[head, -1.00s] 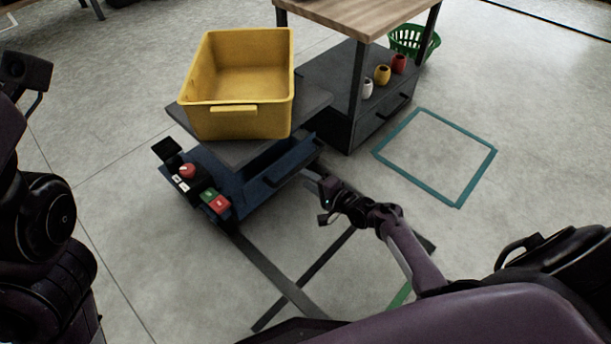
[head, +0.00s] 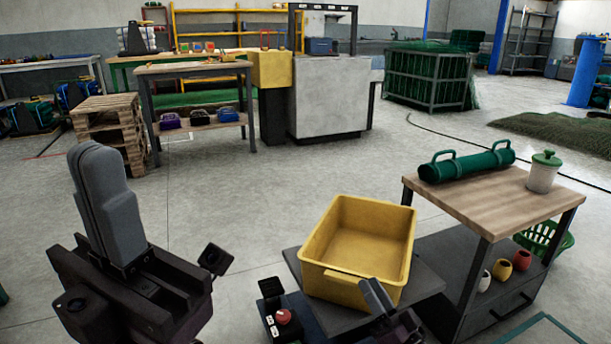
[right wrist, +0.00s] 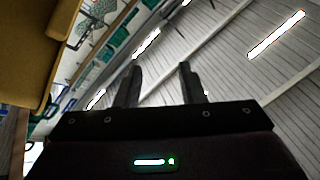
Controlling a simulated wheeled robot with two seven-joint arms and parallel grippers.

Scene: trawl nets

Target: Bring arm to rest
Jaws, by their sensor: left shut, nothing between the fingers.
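My left gripper (head: 97,168) stands large at the lower left of the head view, its grey fingers pressed together, pointing up and empty. My right gripper (head: 381,302) shows partly at the bottom of the head view, just in front of the yellow bin (head: 341,281). In the right wrist view its two dark fingers (right wrist: 158,78) are apart with nothing between them, and the ceiling lies beyond them. The yellow bin, empty, sits on a dark platform (head: 424,284); its wall fills the upper left of the wrist view (right wrist: 38,50).
A wood-topped cart (head: 468,205) at right bears a green cylinder (head: 466,165) and a lidded jar (head: 543,172). A control box with a red button (head: 284,316) is left of my right gripper. Pallets (head: 108,122) stand far left. The middle floor is clear.

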